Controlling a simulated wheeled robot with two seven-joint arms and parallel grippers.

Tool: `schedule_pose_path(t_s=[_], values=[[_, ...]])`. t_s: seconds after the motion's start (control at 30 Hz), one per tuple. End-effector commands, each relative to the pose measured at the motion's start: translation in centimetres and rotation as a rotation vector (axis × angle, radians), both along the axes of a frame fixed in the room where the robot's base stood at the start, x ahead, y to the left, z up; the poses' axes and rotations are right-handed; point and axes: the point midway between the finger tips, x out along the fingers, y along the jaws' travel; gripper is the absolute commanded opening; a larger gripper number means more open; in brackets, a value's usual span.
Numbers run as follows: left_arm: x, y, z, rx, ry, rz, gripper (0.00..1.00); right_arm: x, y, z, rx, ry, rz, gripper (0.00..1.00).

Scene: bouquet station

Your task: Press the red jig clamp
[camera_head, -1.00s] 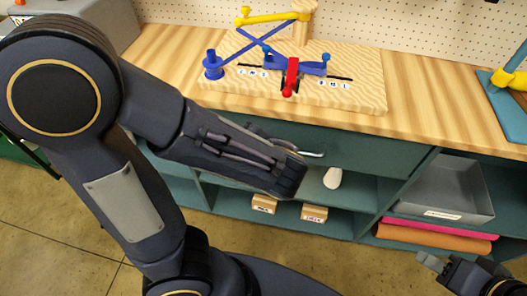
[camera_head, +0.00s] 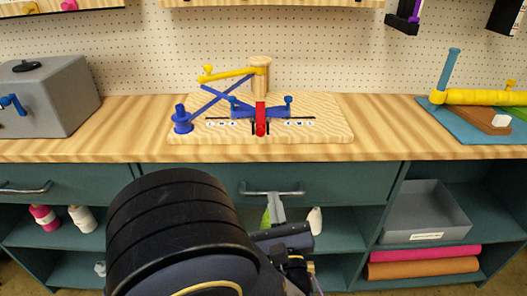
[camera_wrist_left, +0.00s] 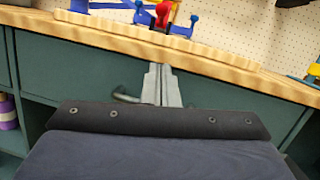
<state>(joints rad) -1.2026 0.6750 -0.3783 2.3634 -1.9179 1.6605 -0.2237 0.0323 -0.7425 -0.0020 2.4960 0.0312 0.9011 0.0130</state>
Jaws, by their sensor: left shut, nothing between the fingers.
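The red jig clamp (camera_head: 261,120) stands upright at the front of a wooden jig board (camera_head: 330,130) on the workbench, between blue fittings. In the left wrist view the red clamp (camera_wrist_left: 163,14) shows near the top edge, straight above the fingers. My left gripper (camera_head: 274,207) is in front of the drawer, below the bench edge and apart from the clamp. Its grey fingers are together and empty, pointing up; they also show in the left wrist view (camera_wrist_left: 161,78). My own arm hides part of the shelves. My right gripper is out of view.
The bench's front edge (camera_head: 100,155) lies between my left gripper and the clamp. A drawer handle (camera_head: 290,189) is close to the fingers. Blue and yellow linkage arms (camera_head: 228,75) rise behind the clamp. A grey box (camera_head: 50,95) stands left; a blue-yellow fixture (camera_head: 470,97) stands right.

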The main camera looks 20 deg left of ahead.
Motion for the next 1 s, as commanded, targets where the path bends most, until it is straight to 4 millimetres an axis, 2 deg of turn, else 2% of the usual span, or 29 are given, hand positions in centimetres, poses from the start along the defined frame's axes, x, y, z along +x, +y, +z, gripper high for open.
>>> schedule_pose_path(t_s=[0.47,0.5,0.7,1.0], values=[[8.3,3.9,2.1,-0.002,-0.002,0.008,0.00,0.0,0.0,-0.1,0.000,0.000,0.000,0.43],[8.7,4.1,2.8,-0.003,-0.004,0.006,0.00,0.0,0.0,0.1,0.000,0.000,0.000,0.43],[9.7,4.9,4.9,-0.002,-0.002,0.003,0.00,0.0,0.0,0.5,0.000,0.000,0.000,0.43],[10.0,5.1,5.5,0.000,0.001,0.003,0.00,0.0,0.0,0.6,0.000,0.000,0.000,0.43]])
